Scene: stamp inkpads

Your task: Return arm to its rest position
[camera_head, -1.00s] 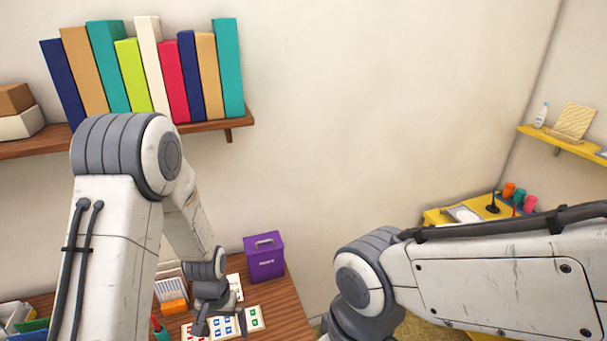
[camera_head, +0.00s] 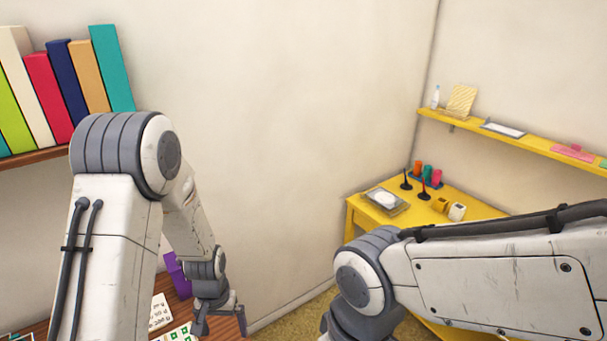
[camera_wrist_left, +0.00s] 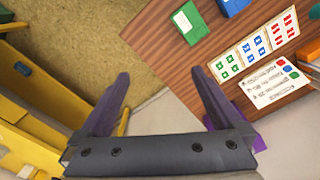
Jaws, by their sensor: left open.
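My left arm comes in from the left in the head view, and its gripper (camera_head: 222,318) hangs over the right edge of the wooden desk (camera_head: 182,308). In the left wrist view the two dark fingers of the left gripper (camera_wrist_left: 158,98) are spread apart with nothing between them. Floor and pale wall show behind the fingers. My right arm shows at the right of the head view, but its gripper is out of the picture.
A purple box (camera_head: 178,277) is beside my left forearm. Cards with coloured marks (camera_wrist_left: 266,45) and a green pad (camera_wrist_left: 187,23) lie on the desk.

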